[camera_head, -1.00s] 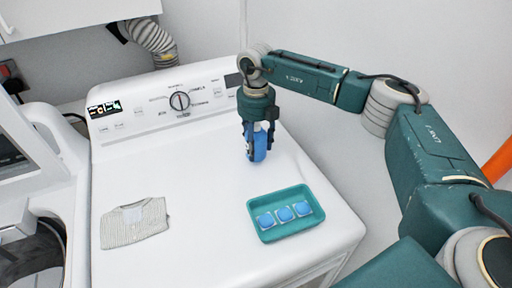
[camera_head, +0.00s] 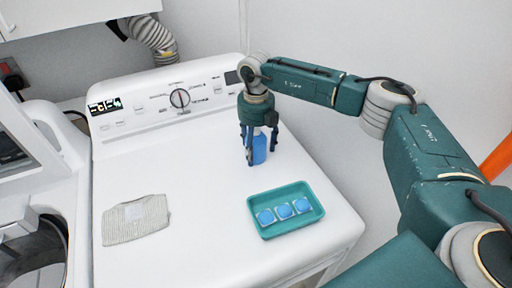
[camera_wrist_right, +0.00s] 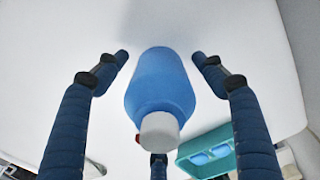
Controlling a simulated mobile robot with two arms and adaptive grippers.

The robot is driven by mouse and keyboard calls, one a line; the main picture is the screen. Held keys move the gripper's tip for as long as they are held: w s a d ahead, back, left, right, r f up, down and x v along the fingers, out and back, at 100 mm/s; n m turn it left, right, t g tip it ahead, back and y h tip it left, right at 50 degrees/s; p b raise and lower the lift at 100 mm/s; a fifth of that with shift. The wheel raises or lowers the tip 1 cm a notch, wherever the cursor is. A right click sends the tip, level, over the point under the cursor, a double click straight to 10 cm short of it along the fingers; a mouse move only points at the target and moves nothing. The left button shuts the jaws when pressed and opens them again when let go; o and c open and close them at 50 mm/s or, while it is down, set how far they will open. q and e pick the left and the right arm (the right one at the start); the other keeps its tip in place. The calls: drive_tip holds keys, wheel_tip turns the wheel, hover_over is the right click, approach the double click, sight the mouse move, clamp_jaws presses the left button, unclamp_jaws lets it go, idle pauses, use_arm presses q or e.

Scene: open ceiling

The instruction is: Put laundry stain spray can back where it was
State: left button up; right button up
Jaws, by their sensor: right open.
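The laundry stain spray can, a blue container (camera_head: 259,149) with a white cap, stands upright on the white machine top, near the control panel. In the right wrist view the blue body (camera_wrist_right: 160,88) and white cap (camera_wrist_right: 159,132) lie between my spread fingers. My right gripper (camera_head: 260,153) is open around the can, coming down from above. In the right wrist view its fingers (camera_wrist_right: 160,58) show gaps on both sides of the can. The gripper partly hides the can's top in the head view. My left gripper is out of view.
A teal tray (camera_head: 262,231) with several blue-and-white pods (camera_head: 284,211) sits in front of the can. A folded striped cloth (camera_head: 136,220) lies at the left of the machine top (camera_head: 200,250). The control panel (camera_head: 150,112) rises behind. The middle of the top is clear.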

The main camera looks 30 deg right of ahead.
drive_tip(key=shift+r, duration=0.3)
wheel_tip(320, 180, up, 10)
drive_tip(key=b, duration=0.4)
drive_tip(key=shift+r, duration=0.85)
drive_tip(key=shift+a+f, duration=0.1)
